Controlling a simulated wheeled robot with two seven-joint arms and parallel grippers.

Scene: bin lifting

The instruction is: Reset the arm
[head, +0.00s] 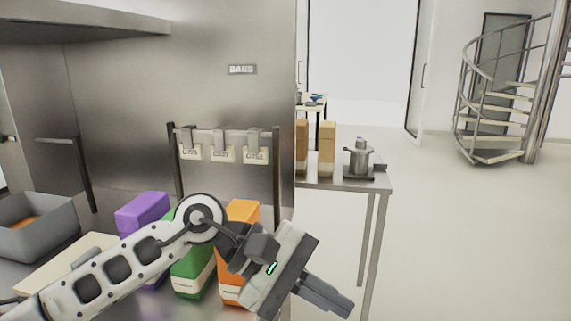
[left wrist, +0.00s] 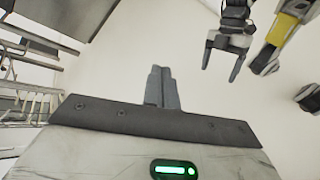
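My left arm crosses the lower part of the head view from the left. My left gripper (head: 328,296) hangs in front of the orange box, past the counter's right end. In the left wrist view its two fingers (left wrist: 161,88) lie side by side with nothing between them, so it is shut and empty. My right gripper is outside the head view. In the left wrist view a dark two-finger gripper (left wrist: 222,60), which looks like my right one, is at the upper right with its fingers apart and empty.
Purple (head: 142,210), green (head: 193,270) and orange (head: 241,213) boxes stand on the counter behind my left arm. A grey bin (head: 38,226) is at the left. A metal side table (head: 340,185) holds boxes and a pot (head: 360,160). The floor at the right is clear.

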